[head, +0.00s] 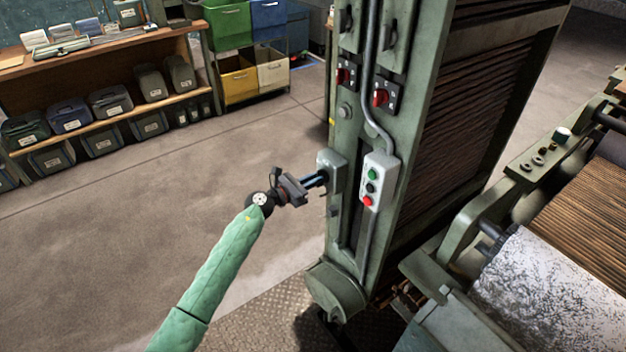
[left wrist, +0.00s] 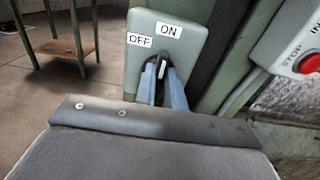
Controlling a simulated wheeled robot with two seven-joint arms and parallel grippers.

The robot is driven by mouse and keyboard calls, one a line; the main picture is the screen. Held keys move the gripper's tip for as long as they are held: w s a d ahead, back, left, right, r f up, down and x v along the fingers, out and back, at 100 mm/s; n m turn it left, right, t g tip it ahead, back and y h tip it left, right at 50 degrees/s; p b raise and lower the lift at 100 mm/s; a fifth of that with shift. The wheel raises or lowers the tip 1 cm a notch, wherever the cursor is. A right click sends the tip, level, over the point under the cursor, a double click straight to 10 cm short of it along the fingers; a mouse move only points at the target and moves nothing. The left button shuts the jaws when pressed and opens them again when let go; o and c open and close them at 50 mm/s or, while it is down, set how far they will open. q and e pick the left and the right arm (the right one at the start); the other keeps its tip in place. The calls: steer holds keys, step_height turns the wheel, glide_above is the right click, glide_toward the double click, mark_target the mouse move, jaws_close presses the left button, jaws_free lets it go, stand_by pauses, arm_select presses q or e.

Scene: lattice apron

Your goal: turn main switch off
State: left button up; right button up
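The main switch (left wrist: 166,62) is a dark handle with a white mark on a grey-green box (head: 331,172), on the side of the machine's upright. In the left wrist view, an ON label (left wrist: 169,30) sits above it and an OFF label (left wrist: 140,40) up and to its left. The handle's white mark stands nearly upright, towards ON. My left gripper (head: 318,179) reaches the box from the left. In the left wrist view its blue fingers (left wrist: 163,78) lie close on both sides of the handle and look shut on it. They hide part of the handle. My right gripper is out of view.
A control box (head: 378,181) with green, black and red buttons is close right of the switch. Red rotary switches (head: 380,97) sit above. The roller machine (head: 548,290) fills the right. A workbench (head: 100,50) with bins stands back left; the floor between is clear.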

arm_select(q)
jaws_close()
steer(key=n+p, duration=0.2)
steer(key=n, duration=0.4)
steer(key=n+p, duration=0.2)
steer(key=n, duration=0.4)
steer(key=w+f+n+p, duration=0.1)
steer(key=n+p, duration=0.2)
steer(key=n, duration=0.3)
steer(key=shift+a, duration=0.35)
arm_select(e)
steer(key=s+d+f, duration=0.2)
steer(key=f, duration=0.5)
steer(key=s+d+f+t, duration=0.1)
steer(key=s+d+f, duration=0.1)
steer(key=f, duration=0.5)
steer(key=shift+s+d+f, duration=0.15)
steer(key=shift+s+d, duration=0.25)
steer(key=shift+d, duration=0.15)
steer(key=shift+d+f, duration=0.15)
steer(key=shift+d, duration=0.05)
